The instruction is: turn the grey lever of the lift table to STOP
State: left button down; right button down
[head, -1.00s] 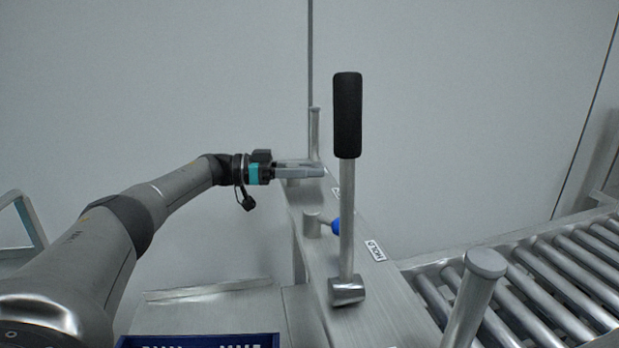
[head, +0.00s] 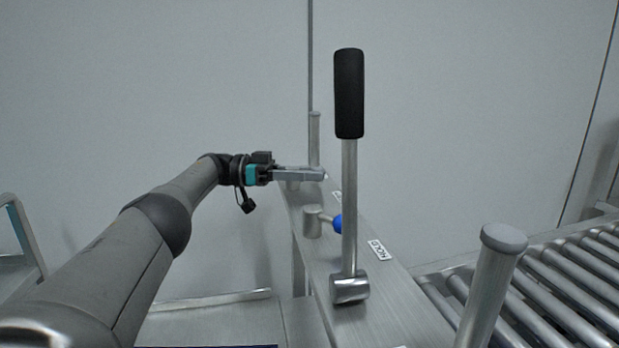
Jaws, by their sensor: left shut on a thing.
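My left gripper (head: 299,173) is at the far end of the metal rail (head: 362,318), its fingers pointing right. It is shut on the grey lever there. The lever is mostly hidden by the fingers; its round grey hub (head: 293,186) shows just below them. Which way the lever points cannot be told. A white label (head: 379,249) lies on the rail nearer me; its small lettering is hard to read. My right gripper is not in view.
A tall lever with a black grip (head: 349,94) stands upright on the rail, nearer me. Between it and my gripper is a short lever with a blue knob (head: 338,224). A thin post (head: 314,140) stands behind my gripper. A roller conveyor (head: 540,290) and a capped post (head: 493,280) are at right.

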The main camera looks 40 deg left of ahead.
pick_arm(q)
jog(key=shift+d, duration=0.1)
dwell(0.3)
jog(key=c, duration=0.6)
grip_release()
jog(key=shift+r, duration=0.1)
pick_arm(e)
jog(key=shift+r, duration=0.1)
pick_arm(q)
jog(key=shift+r, duration=0.25)
jog(key=shift+r+p, duration=4.85)
jog(key=shift+r, duration=4.85)
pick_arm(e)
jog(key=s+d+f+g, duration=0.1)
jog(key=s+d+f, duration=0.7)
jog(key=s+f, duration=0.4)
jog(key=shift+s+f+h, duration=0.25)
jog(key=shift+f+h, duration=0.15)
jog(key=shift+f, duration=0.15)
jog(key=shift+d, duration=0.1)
